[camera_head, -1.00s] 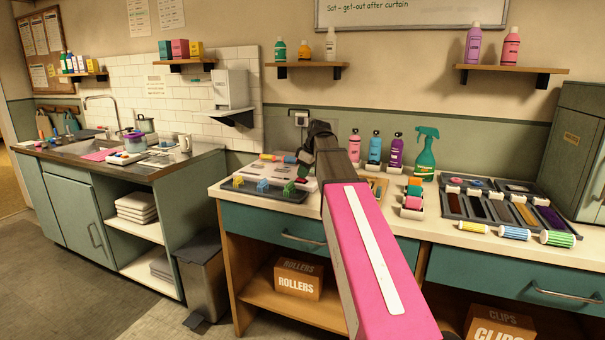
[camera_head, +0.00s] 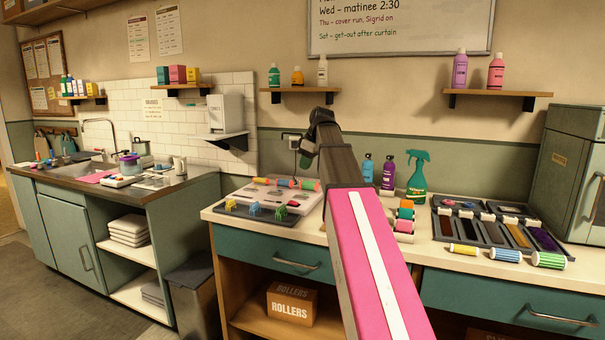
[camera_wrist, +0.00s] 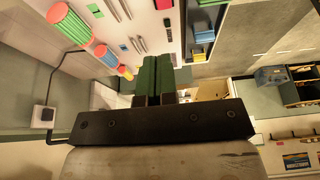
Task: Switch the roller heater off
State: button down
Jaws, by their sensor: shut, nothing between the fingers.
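The roller heater (camera_head: 262,201) is a low pale box on the left end of the counter, with colored rollers along its back edge. In the wrist view, its pale top (camera_wrist: 112,22) shows rollers, dark slots and small red marks. I cannot tell which mark is the switch or how it is set. My gripper (camera_head: 304,163) is above the heater's back right area, apparently clear of it. In the wrist view, its dark green fingers (camera_wrist: 154,76) are together and empty, hiding part of the surface behind.
A wall socket (camera_head: 293,141) with a plugged-in cable is behind the heater. A tray with colored clips (camera_head: 256,215) lies in front. Bottles (camera_head: 388,172), a green spray bottle (camera_head: 417,178) and a divided tray (camera_head: 478,212) stand to the right. A shelf (camera_head: 300,90) hangs above.

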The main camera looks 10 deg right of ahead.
aim_at(293, 203)
jog(key=shift+d+r, duration=0.1)
jog(key=shift+r, duration=0.1)
jog(key=shift+w+a+r, duration=0.1)
jog(key=shift+a+r, duration=0.2)
jog(key=shift+a, duration=0.45)
jog(key=shift+f, duration=0.1)
jog(key=x, duration=1.3)
jog(key=shift+d+f, duration=0.15)
jog(key=shift+f, duration=0.3)
